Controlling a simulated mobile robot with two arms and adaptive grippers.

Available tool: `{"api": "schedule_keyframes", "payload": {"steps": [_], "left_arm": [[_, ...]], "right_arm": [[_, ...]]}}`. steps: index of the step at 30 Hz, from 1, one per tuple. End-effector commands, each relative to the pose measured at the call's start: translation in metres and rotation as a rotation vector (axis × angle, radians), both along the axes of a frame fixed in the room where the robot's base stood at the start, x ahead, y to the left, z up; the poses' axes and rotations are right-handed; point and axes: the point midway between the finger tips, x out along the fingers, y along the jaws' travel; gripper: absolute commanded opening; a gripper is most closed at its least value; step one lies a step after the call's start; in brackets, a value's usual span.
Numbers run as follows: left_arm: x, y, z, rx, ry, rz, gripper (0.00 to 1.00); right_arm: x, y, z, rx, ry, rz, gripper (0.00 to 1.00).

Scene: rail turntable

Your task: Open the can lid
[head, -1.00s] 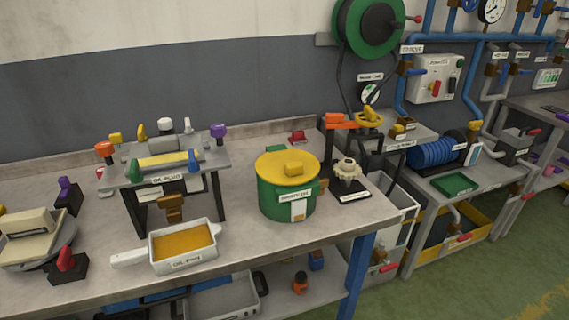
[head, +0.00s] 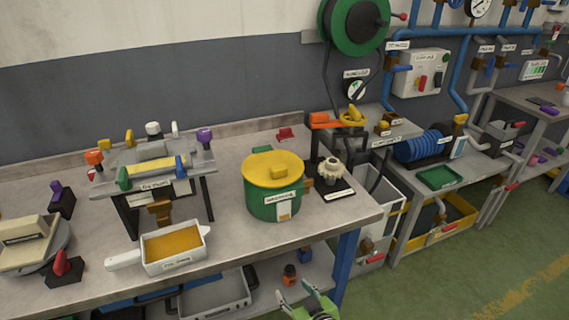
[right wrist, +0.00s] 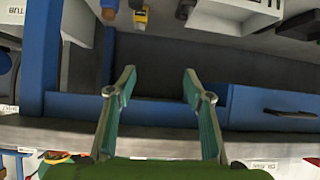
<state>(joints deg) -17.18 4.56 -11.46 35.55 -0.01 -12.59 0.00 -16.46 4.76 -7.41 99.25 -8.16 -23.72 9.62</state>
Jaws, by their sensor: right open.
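The green can (head: 272,199) stands upright on the workbench, right of the middle of the bench. My right gripper (head: 308,292) is at the bottom edge of the head view, low in front of the bench and well apart from the can. In the right wrist view its two green fingers (right wrist: 157,88) are spread with nothing between them. The can does not clearly show in that view. My left gripper is not in view.
The workbench (head: 225,235) has a blue leg (head: 347,262) near my right gripper. A white tray with orange contents (head: 174,243) stands left of the can. A black-based stand with a pale gear (head: 332,172) is close on the can's right. Green floor is free at right.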

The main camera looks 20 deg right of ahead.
Motion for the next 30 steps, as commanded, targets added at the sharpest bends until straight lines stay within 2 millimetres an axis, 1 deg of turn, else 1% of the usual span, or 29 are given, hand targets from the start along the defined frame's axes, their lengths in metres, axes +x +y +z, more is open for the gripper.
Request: {"api": "schedule_keyframes", "payload": {"steps": [1,2,3,5,6,9,12,15,17,20,23,30], "left_arm": [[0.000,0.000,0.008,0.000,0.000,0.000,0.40],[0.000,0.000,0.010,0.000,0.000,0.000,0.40],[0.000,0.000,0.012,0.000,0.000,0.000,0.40],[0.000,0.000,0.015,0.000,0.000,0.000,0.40],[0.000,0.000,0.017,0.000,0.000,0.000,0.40],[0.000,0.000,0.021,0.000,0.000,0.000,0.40],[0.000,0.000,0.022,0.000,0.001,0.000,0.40],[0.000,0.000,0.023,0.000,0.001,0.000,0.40],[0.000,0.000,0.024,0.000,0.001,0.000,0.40],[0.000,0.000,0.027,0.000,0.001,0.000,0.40],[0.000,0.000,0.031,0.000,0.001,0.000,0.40],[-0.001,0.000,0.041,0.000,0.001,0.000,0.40]], "right_arm": [[0.013,-0.001,0.050,0.008,-0.073,-0.008,0.47],[0.018,-0.002,0.073,0.010,-0.108,-0.012,0.47],[0.024,-0.003,0.102,0.017,-0.152,-0.018,0.47],[0.030,-0.004,0.143,0.027,-0.216,-0.026,0.47],[0.033,-0.005,0.171,0.031,-0.264,-0.031,0.47],[0.041,-0.007,0.236,0.050,-0.397,-0.036,0.47],[0.044,-0.007,0.277,0.063,-0.490,-0.036,0.47],[0.045,-0.007,0.296,0.069,-0.534,-0.034,0.47],[0.048,-0.007,0.299,0.069,-0.541,-0.034,0.47],[0.058,-0.006,0.299,0.069,-0.541,-0.034,0.47],[0.075,-0.006,0.300,0.069,-0.541,-0.034,0.47],[0.122,-0.004,0.300,0.070,-0.540,-0.033,0.47]]}}
